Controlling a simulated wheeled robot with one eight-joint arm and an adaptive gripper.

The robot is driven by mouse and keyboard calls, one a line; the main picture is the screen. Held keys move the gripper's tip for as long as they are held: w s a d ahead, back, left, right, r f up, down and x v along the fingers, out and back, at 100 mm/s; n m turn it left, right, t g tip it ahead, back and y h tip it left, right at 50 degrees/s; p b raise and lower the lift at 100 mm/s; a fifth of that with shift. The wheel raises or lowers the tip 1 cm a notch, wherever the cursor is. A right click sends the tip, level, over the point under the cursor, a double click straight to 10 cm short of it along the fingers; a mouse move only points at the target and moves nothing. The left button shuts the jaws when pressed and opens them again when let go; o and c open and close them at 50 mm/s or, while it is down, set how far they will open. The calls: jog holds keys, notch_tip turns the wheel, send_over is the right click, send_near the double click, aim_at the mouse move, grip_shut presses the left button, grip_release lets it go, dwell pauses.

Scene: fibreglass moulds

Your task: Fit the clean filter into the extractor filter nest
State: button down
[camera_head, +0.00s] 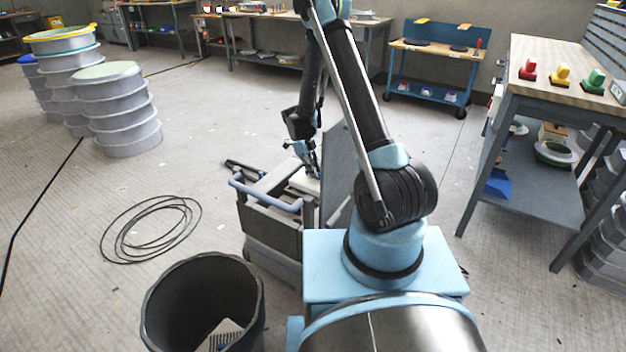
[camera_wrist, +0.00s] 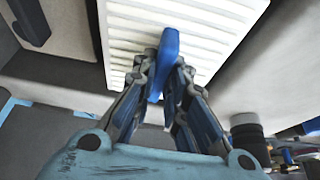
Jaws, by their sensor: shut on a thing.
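The clean filter (camera_wrist: 205,30) is a white ribbed panel with a blue pull tab (camera_wrist: 166,50). My gripper (camera_wrist: 160,82) is shut on the tab in the wrist view. In the head view my gripper (camera_head: 312,170) reaches down into the open extractor (camera_head: 268,203), a grey box with a blue-grey handle. A pale edge of the filter (camera_head: 301,181) shows at the extractor's opening. The nest is mostly hidden by the filter, so I cannot tell whether the filter is fully seated.
A raised grey panel (camera_head: 338,172) stands right beside my gripper. A black bin (camera_head: 160,310) with a ribbed greyish piece (camera_head: 225,334) inside stands in front. A coiled black cable (camera_head: 150,230) lies on the floor at left. A workbench (camera_head: 560,75) stands at right.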

jog(key=shift+f, duration=1.8)
jog(key=c, duration=1.6)
grip_release()
jog(key=v, duration=1.2)
jog(key=shift+d+r, duration=0.1)
